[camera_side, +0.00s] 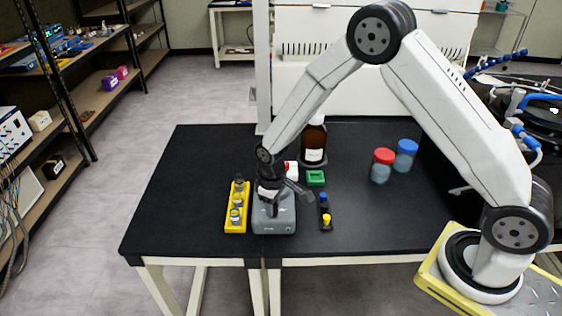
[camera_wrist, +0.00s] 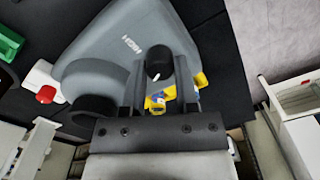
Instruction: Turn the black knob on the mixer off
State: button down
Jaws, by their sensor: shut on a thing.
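The grey mixer (camera_side: 275,217) stands near the front edge of the black table. It fills the upper middle of the wrist view (camera_wrist: 120,45), with a dark round part at its left end. Its black knob (camera_wrist: 158,64) carries a white mark and sits between my two fingers in the wrist view. My gripper (camera_side: 270,192) is down at the mixer and shut on the knob; its fingers also show in the wrist view (camera_wrist: 159,82). In the side view my gripper hides the knob.
A yellow rack (camera_side: 237,207) with several vials stands close left of the mixer. A small dark rack (camera_side: 325,212) is close right. Behind are a green block (camera_side: 315,178), a brown bottle (camera_side: 314,140), and red-lidded (camera_side: 382,166) and blue-lidded (camera_side: 405,156) jars. The table's left is clear.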

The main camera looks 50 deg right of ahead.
jog(key=n, duration=0.6)
jog(key=shift+n, duration=0.3)
dwell(0.4)
jog(key=shift+c, duration=1.8)
grip_release()
jog(key=shift+r, duration=0.2)
jog(key=shift+r, duration=3.75)
